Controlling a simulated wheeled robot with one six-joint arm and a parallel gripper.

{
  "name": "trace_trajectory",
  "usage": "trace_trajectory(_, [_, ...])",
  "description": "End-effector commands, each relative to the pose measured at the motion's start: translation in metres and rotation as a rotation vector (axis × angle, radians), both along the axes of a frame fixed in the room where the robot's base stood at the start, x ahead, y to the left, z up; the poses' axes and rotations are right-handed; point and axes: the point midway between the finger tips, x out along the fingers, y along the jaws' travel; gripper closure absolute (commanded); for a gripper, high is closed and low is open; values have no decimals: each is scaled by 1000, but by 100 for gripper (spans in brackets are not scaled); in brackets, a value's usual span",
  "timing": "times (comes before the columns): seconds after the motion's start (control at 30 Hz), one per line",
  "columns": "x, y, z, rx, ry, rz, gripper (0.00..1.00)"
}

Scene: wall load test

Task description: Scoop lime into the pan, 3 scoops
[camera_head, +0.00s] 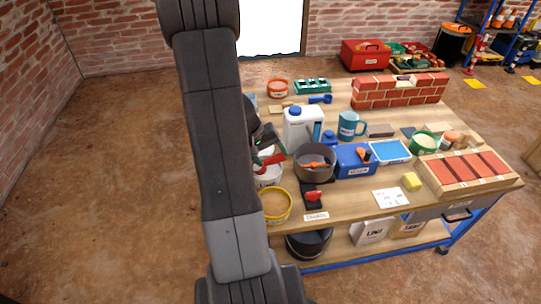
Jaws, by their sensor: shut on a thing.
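My gripper (270,153) is at the left side of the workbench, above a white tub (268,179) that looks like the lime tub. It is shut on what seems to be the scoop; red and green parts show around the jaws, and my arm hides much of it. I cannot tell whether the scoop holds lime.
A yellow-rimmed tub of sand (276,206) stands in front. A white jug (302,127) stands behind the pan, and a blue box (356,160) is close on its right. Bricks (400,91) stand farther back.

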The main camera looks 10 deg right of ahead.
Motion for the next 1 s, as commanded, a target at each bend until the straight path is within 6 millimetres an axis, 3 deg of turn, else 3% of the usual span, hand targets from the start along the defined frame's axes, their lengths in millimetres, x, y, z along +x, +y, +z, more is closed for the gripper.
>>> trace_trajectory(0.57, [0,0,2,0,0,0,52])
trace_trajectory(1.0, [0,0,35,0,0,1,52])
